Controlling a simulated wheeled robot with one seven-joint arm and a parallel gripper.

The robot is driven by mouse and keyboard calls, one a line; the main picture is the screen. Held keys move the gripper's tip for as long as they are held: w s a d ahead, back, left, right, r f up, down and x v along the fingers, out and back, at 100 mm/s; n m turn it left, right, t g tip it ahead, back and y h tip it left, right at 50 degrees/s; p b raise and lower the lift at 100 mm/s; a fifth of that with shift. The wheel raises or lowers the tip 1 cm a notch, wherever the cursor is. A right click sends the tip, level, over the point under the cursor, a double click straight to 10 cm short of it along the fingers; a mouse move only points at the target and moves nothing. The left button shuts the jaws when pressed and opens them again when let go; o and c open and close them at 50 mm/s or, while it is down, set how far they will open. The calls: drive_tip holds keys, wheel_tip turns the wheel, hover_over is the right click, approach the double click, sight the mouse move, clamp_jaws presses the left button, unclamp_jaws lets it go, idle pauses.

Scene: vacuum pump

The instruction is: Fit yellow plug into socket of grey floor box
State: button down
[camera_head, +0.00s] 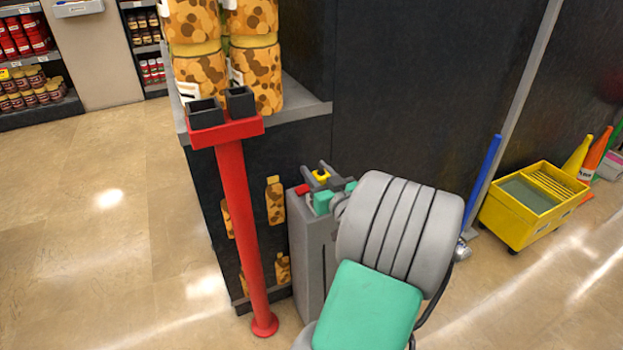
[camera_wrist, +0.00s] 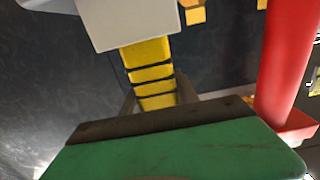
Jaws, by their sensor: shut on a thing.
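The yellow plug (camera_head: 320,176) is held by my gripper (camera_head: 322,174) above the top of the grey floor box (camera_head: 305,240) in the head view. In the wrist view the yellow ribbed plug (camera_wrist: 150,75) stands between the dark fingers of my gripper (camera_wrist: 157,98), which are shut on it. The plug's far end meets the edge of a pale grey block (camera_wrist: 127,22), and I cannot tell whether it touches or enters it. The socket is hidden. A small red part (camera_head: 303,189) sits on the box's top edge.
A red post (camera_head: 240,220) with two black cups stands just left of the box. Behind is a dark shelf unit (camera_head: 245,160) with spotted bottles (camera_head: 257,75). A yellow mop bucket (camera_head: 530,200) stands at right. The floor at left is clear.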

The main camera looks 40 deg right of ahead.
drive_tip(key=shift+d, duration=0.1)
drive_tip(key=shift+f, duration=0.2)
drive_tip(key=c, duration=0.9)
unclamp_jaws()
drive_tip(key=shift+r, duration=0.2)
drive_tip(key=shift+s, duration=0.25)
drive_tip(key=b+v, duration=0.2)
drive_tip(key=v, duration=0.9)
drive_tip(key=shift+s+b, duration=0.25)
drive_tip(key=shift+b, duration=0.1)
